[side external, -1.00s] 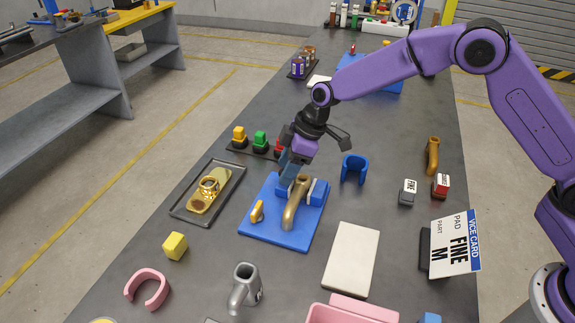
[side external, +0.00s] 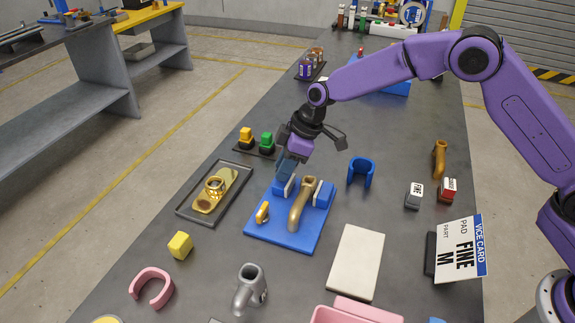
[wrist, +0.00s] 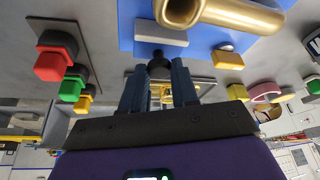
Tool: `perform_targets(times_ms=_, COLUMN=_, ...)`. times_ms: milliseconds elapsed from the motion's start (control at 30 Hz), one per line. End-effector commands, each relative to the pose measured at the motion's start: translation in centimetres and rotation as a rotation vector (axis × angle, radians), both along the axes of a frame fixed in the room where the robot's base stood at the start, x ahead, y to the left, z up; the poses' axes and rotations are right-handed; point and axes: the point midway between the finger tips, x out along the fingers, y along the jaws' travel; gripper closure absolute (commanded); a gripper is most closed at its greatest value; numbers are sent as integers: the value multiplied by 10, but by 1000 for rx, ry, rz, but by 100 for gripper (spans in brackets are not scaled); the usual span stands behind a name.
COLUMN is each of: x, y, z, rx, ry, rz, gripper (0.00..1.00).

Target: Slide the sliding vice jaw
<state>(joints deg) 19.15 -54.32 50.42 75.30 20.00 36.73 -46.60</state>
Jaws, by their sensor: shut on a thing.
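The blue vice base (side external: 270,234) sits mid-bench. The sliding jaw (side external: 279,187) is a blue block with a pale pad, on the base's left side below my gripper. A fixed blue jaw (side external: 323,194) with a pale pad stands opposite. A bronze pipe elbow (side external: 301,205) stands between the jaws, with a visible gap to the sliding jaw's pad. My gripper (wrist: 159,88) is shut on a dark knob (wrist: 158,66) beside the sliding jaw, whose pad (wrist: 161,39) shows in the wrist view. The fingers partly hide the jaw in the side view.
A grey tray with brass parts (side external: 184,211) lies left of the vice. Coloured buttons (side external: 266,139) stand behind it. A blue U-shaped piece (side external: 361,171), a pale slab (side external: 356,262) and a vice card (side external: 457,248) are to the right. A yellow block (side external: 180,245) is front left.

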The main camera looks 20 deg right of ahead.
Motion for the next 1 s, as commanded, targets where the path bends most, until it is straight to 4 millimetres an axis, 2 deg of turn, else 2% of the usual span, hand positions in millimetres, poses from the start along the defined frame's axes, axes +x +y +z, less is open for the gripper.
perform_targets(times_ms=100, x=0, y=0, z=0, rx=1, ry=-1, rz=-1, gripper=100)
perform_targets(times_ms=133, x=0, y=0, z=0, rx=1, ry=-1, rz=-1, gripper=61)
perform_targets(times_ms=167, x=0, y=0, z=0, rx=1, ry=-1, rz=-1, gripper=52)
perform_targets(times_ms=200, x=0, y=0, z=0, rx=1, ry=-1, rz=-1, gripper=46)
perform_targets(times_ms=567, x=0, y=-1, z=4, rx=1, ry=-2, rz=0, gripper=46)
perform_targets(times_ms=767, x=-4, y=-11, z=29, rx=3, ry=-4, rz=-2, gripper=46)
perform_targets(times_ms=1000, x=-11, y=-29, z=76, rx=4, ry=-4, rz=-1, gripper=46)
